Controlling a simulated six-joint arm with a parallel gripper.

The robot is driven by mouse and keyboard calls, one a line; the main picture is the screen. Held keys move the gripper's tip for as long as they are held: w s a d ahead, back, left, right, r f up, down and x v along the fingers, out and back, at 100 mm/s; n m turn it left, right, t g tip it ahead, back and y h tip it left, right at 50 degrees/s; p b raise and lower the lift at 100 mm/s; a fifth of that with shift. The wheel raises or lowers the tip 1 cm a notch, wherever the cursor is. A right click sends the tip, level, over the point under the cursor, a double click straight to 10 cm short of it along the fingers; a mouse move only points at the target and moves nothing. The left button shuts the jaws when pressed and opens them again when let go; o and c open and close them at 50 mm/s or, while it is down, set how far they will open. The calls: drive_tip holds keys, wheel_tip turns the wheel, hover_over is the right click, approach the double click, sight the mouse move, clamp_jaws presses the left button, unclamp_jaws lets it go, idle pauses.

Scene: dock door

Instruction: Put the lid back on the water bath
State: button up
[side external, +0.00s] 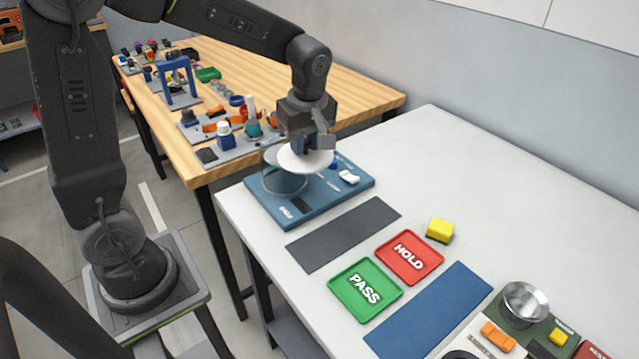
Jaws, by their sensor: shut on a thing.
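The water bath (284,183) is a round, grey-teal open pot on a blue board (318,207) at the left end of the white table. My gripper (311,146) is shut on the white round lid (296,163), holding it from above. In this view the lid overlaps the right and upper part of the bath's rim. It looks off to the right of the bath's centre. I cannot tell whether the lid touches the rim. The fingers hide the lid's grip and part of its top.
A small white item (349,177) lies on the board's right side. A grey mat (343,233), a red HOLD tray (409,257), a green PASS tray (365,290) and a yellow block (440,230) lie nearer. A wooden table (350,92) with several parts stands behind left.

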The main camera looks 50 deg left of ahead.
drive_tip(key=a+r+n, duration=0.3)
drive_tip(key=a+r, duration=0.1)
drive_tip(key=a, duration=0.5)
drive_tip(key=shift+s+f, duration=0.1)
drive_tip(key=shift+f, duration=3)
drive_tip(key=shift+f, duration=0.15)
drive_tip(key=o, duration=1.5)
wheel_tip(320, 180, up, 7)
drive_tip(key=shift+c, duration=0.2)
